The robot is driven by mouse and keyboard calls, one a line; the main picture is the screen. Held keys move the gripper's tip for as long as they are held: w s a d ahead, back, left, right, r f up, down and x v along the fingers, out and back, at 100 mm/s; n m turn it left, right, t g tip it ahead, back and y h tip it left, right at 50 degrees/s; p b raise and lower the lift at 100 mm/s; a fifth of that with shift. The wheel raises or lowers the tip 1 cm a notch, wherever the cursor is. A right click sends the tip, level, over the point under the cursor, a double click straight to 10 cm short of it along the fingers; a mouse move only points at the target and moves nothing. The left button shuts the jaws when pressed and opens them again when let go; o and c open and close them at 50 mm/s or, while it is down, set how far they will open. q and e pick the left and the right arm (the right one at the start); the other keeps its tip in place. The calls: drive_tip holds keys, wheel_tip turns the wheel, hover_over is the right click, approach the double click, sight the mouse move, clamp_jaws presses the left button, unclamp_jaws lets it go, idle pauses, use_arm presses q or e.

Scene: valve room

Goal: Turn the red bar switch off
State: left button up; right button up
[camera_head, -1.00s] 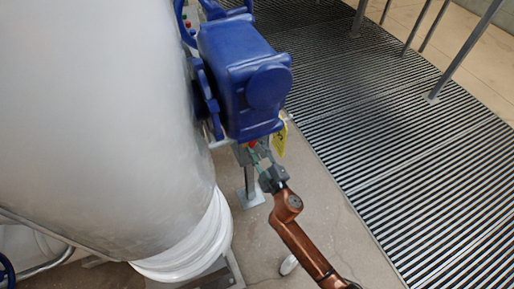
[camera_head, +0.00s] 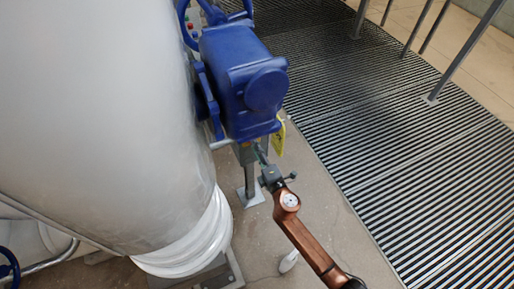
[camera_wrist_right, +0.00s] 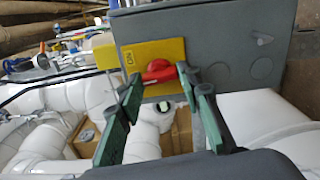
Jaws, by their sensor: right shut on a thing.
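The red bar switch (camera_wrist_right: 158,71) sits on a yellow plate on the front of a grey box (camera_wrist_right: 225,42) in the right wrist view. An "ON" mark shows at the plate's left side, turned sideways. The bar lies nearly crosswise in that picture, slightly tilted. My right gripper (camera_wrist_right: 161,80) has its green fingers on either side of the bar, shut on it. In the head view, my right gripper (camera_head: 263,157) reaches the grey box (camera_head: 244,153) below the blue actuator; the switch itself is barely visible there. My left gripper is not in view.
The blue actuator (camera_head: 242,85) hangs right above the gripper, with a yellow tag (camera_head: 279,137) beside it. A large white tank (camera_head: 95,110) stands at left. White pipes (camera_wrist_right: 150,130) run below the box. Open floor and grating (camera_head: 400,150) lie to the right.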

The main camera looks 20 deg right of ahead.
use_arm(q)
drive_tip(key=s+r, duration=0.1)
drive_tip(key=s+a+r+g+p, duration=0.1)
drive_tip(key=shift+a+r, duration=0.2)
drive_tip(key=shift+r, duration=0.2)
use_arm(e)
drive_tip(key=n, duration=0.7)
drive_tip(key=shift+f+n, duration=0.1)
drive_tip(key=shift+n, duration=0.2)
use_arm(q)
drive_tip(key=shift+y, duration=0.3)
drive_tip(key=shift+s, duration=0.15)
use_arm(e)
drive_tip(key=o, duration=1.2)
drive_tip(key=shift+c, duration=0.2)
drive_tip(key=s, duration=1.2)
drive_tip(key=shift+d, duration=0.15)
